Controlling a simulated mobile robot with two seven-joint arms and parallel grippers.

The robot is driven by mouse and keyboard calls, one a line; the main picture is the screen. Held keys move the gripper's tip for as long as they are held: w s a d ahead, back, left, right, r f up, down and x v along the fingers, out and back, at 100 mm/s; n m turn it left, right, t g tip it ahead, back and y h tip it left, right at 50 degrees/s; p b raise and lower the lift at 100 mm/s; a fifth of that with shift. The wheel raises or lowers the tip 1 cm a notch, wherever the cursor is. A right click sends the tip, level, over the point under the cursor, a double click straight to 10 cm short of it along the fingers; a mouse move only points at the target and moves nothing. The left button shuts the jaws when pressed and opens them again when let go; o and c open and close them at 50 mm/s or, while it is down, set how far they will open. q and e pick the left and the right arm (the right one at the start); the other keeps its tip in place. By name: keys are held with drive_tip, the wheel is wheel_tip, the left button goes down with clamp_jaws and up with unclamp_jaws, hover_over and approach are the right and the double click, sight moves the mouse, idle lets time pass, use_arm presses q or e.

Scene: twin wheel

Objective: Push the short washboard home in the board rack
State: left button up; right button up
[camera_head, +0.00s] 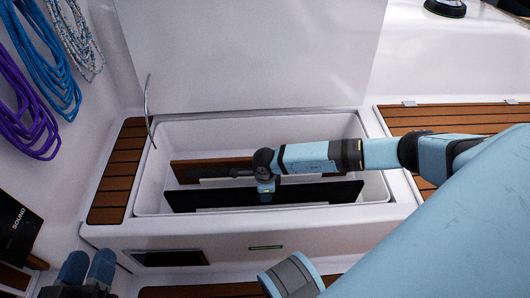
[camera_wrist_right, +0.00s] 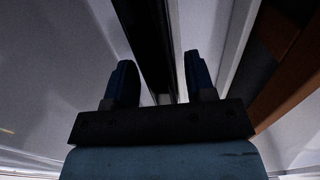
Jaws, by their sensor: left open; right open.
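A dark board (camera_head: 315,193) stands on edge in the open white locker, running left to right. A brown wooden board (camera_head: 190,172) stands behind it, partly hidden by my right arm. I cannot tell which is the short washboard, and the rack's slots are not clear. My right gripper (camera_head: 265,190) points down at the dark board's middle. In the right wrist view, my right gripper (camera_wrist_right: 160,75) is open, with the dark board (camera_wrist_right: 150,40) running between or just beyond its fingers; contact is unclear. My left gripper (camera_head: 88,265) is open and empty at the bottom left, outside the locker.
The raised white lid (camera_head: 250,50) stands behind the locker (camera_head: 160,212). Slatted wooden seats lie left (camera_head: 120,170) and right (camera_head: 440,116). Coiled ropes (camera_head: 40,70) hang on the left wall. A dark box marked SOUND (camera_head: 15,230) is at far left.

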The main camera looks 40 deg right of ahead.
drive_tip(key=shift+w+r+p, duration=0.1)
drive_tip(key=shift+r+p, duration=0.1)
drive_tip(key=shift+p, duration=0.2)
wheel_tip(320, 180, up, 8)
drive_tip(key=p, duration=0.4)
drive_tip(key=shift+r, duration=0.1)
use_arm(q)
drive_tip(key=shift+t, duration=0.7)
wheel_tip(320, 180, up, 6)
drive_tip(key=shift+w+f+p, duration=0.15)
drive_tip(key=shift+f+p, duration=0.1)
drive_tip(key=shift+p, duration=0.6)
use_arm(e)
wheel_tip(320, 180, up, 5)
drive_tip(key=shift+r, duration=0.2)
